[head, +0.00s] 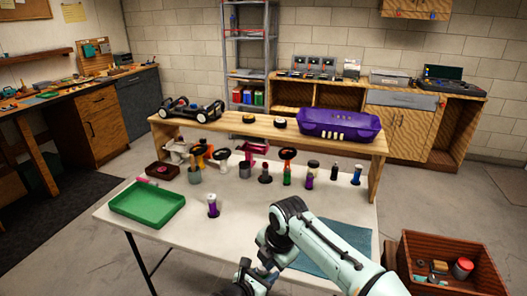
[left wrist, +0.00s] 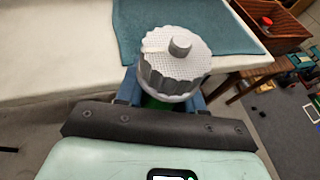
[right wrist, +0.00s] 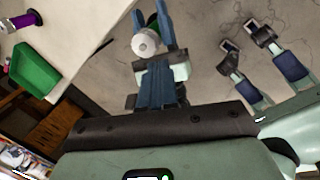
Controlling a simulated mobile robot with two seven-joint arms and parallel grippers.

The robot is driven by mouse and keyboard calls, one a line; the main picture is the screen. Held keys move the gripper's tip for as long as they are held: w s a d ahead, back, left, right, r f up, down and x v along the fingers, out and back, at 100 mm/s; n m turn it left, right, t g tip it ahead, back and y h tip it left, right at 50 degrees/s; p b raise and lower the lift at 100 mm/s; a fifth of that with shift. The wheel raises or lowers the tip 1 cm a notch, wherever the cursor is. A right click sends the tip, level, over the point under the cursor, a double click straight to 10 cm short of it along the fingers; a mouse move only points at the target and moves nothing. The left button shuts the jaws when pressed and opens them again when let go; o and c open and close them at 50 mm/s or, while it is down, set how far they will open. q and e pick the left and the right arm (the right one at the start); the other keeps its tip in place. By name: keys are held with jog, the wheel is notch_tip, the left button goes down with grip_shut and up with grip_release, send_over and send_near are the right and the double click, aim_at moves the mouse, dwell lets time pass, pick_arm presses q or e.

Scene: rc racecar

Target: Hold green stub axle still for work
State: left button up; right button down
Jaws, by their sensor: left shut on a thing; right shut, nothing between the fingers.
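In the left wrist view my left gripper (left wrist: 163,101) is shut on the green stub axle (left wrist: 150,103). Only a little green shows between the blue fingers, below a round grey-white ribbed part with a small grey knob. In the right wrist view the stub axle (right wrist: 150,20) shows green behind a round whitish end, between the left gripper's blue fingers. My right gripper (right wrist: 156,72) is shut and empty, its fingertips close below that whitish end; I cannot tell whether they touch it. In the head view the right arm bends down to the table's front edge, where the grippers are mostly hidden.
The white table (head: 180,232) carries a green tray (head: 125,215), a blue mat (head: 335,250) and several small upright parts. A wooden shelf (head: 375,160) behind holds a car chassis (head: 190,108) and a purple body shell (head: 340,122). A brown crate (head: 420,240) stands at the right.

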jog(key=shift+r, duration=0.55)
pick_arm(q)
jog(key=o, duration=1.2)
jog(key=shift+c, duration=0.2)
jog(key=shift+s+a+r, duration=0.1)
jog(key=v, duration=1.1)
jog(key=shift+s+a, duration=0.2)
jog(key=shift+s, duration=0.1)
